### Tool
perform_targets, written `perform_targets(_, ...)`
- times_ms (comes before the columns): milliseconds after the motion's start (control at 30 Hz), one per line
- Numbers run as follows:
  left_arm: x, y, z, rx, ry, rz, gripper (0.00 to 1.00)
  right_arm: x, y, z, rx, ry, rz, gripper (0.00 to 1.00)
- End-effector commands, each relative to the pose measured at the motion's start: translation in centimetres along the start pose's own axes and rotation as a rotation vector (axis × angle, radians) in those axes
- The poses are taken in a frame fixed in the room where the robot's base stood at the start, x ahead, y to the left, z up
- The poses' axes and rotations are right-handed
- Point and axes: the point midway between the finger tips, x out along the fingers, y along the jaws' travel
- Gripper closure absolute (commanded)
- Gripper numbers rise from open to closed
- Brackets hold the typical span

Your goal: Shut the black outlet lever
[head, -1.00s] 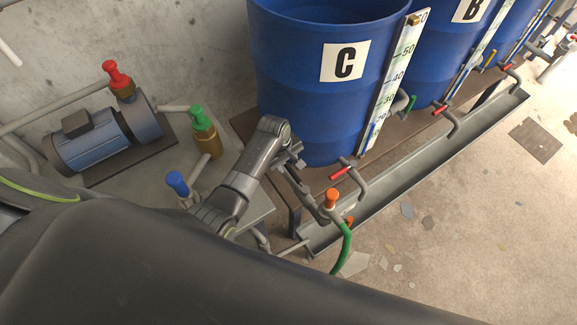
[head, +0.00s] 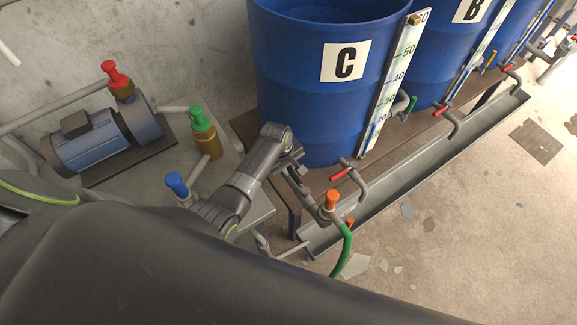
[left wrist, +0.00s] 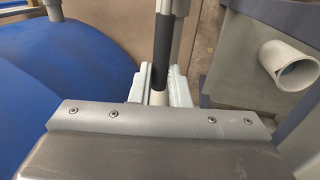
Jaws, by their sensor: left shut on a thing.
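The black outlet lever (left wrist: 162,50) shows in the left wrist view as a dark sleeve on a pale rod, running up from between my fingers. My left gripper (left wrist: 157,88) is shut on it, with a pale finger on each side. In the head view my left gripper (head: 293,163) is at the foot of blue barrel C (head: 300,110), above the table edge. My own gripper and wrist largely hide the lever there. My right gripper is not in view.
An orange-knobbed valve (head: 331,200) with a green hose (head: 345,245) stands just right of my gripper. A red-handled outlet (head: 341,174) is close by. A grey trough (head: 400,185) runs along the table. A pump (head: 90,140) and blue-knobbed valve (head: 177,183) are left.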

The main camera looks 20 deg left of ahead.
Motion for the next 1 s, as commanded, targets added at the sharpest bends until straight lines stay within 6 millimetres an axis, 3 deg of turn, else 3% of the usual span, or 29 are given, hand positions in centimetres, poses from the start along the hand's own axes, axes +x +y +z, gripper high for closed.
perform_targets(267,-0.2,-0.2,0.0,-0.017,0.003,-0.001,1.00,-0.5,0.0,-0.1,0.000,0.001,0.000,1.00)
perform_targets(700,-0.9,-2.9,0.8,-0.339,0.065,-0.002,1.00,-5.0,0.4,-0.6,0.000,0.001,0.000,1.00)
perform_targets(1000,-0.6,-3.3,0.9,-0.392,0.078,0.000,1.00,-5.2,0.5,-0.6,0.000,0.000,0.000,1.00)
